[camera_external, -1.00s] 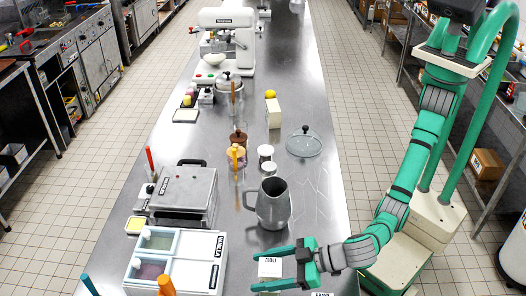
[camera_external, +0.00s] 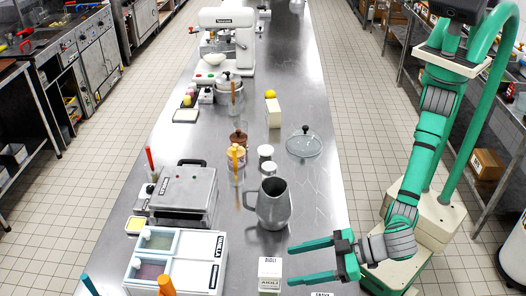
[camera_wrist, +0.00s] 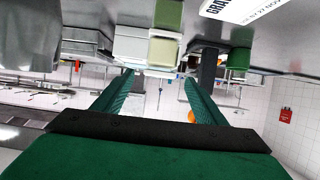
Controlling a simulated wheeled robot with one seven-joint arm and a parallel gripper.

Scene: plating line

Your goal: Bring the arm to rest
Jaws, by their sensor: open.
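My gripper (camera_external: 318,260) is at the front right of the steel counter, its two green fingers pointing left and spread apart with nothing between them. A small white box labelled AIOLI (camera_external: 270,273) stands upright on the counter, just left of the fingertips and apart from them. In the wrist view my gripper (camera_wrist: 158,82) shows both fingers apart, with an empty gap. The wrist view is tilted so that the counter surface lies along its top.
A grey metal jug (camera_external: 273,204) stands behind the box. A white bin unit (camera_external: 196,272) and a press grill (camera_external: 183,190) are at left. A glass lid (camera_external: 305,143) lies farther back. The counter's right edge (camera_external: 343,190) is clear beside the jug.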

